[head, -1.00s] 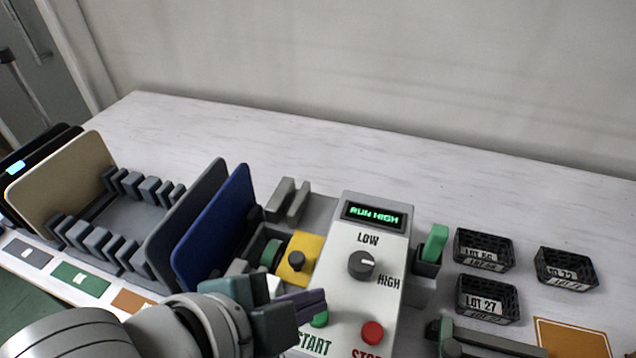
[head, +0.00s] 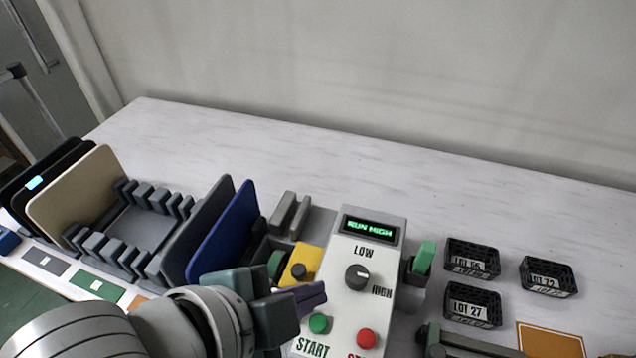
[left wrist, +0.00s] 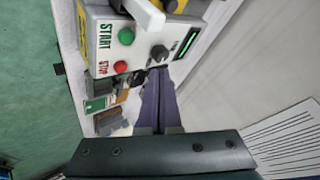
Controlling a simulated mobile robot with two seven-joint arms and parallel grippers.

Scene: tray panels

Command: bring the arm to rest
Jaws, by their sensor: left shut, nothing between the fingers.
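My left gripper (head: 312,297) is shut and empty. Its purple fingertips are close together in front of the left edge of the control box (head: 382,262), near the green START button (head: 318,323). In the left wrist view the closed fingers (left wrist: 158,105) point toward the box, which carries the START button (left wrist: 126,36) and the red STOP button (left wrist: 120,67). The box's display (head: 369,228) reads RUN HIGH. Its black knob (head: 357,277) sits between the LOW and HIGH labels. Whether the fingers touch the box cannot be told. My right gripper is not in view.
A slotted rack (head: 143,232) with tan (head: 75,197), grey and blue panels (head: 226,235) stands to the left. A yellow block (head: 301,262) with a black knob adjoins the box. Lot baskets (head: 472,304) stand to the right. The back of the table is clear.

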